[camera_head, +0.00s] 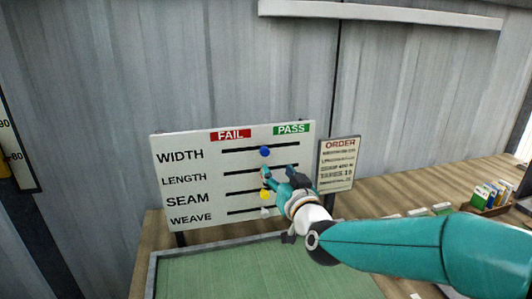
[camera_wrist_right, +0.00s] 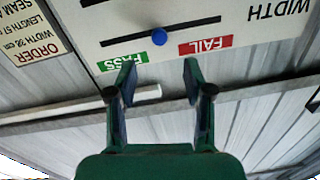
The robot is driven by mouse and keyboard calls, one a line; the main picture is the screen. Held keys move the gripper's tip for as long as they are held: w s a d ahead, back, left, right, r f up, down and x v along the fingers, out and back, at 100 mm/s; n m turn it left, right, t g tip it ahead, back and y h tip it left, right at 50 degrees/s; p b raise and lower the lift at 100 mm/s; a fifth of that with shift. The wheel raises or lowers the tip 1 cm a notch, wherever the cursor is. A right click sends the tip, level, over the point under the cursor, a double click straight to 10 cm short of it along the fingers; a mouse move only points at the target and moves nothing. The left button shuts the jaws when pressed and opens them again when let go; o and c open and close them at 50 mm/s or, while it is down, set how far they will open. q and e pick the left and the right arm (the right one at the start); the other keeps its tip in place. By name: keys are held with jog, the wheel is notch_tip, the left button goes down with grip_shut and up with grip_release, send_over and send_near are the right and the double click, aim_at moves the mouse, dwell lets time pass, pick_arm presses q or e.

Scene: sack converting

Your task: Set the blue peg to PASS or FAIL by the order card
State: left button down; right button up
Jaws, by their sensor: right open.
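The blue peg (camera_head: 264,152) sits near the middle of the WIDTH slot on the white board (camera_head: 212,165), between the red FAIL label (camera_head: 231,134) and the green PASS label (camera_head: 291,128). It also shows in the upside-down right wrist view (camera_wrist_right: 158,37). My right gripper (camera_head: 278,171) is open and empty in front of the board, just below the blue peg in the head view. In the wrist view the blue peg lies beyond the gap between its fingertips (camera_wrist_right: 158,68). The order card (camera_head: 339,164) stands right of the board; its width line seems to read 38 cm. My left gripper is not in view.
Lower slots carry a yellow peg (camera_head: 264,195) and a pale peg (camera_head: 265,210); my right gripper partly hides the LENGTH row. A green mat (camera_head: 250,270) lies below the board. A tray of small boxes (camera_head: 490,208) stands at the right.

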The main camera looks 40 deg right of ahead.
aim_at(266, 154)
jog(key=p+x, duration=0.2)
jog(key=x, duration=0.8)
jog(key=shift+d+p, duration=0.15)
jog(key=shift+p, duration=0.2)
grip_shut()
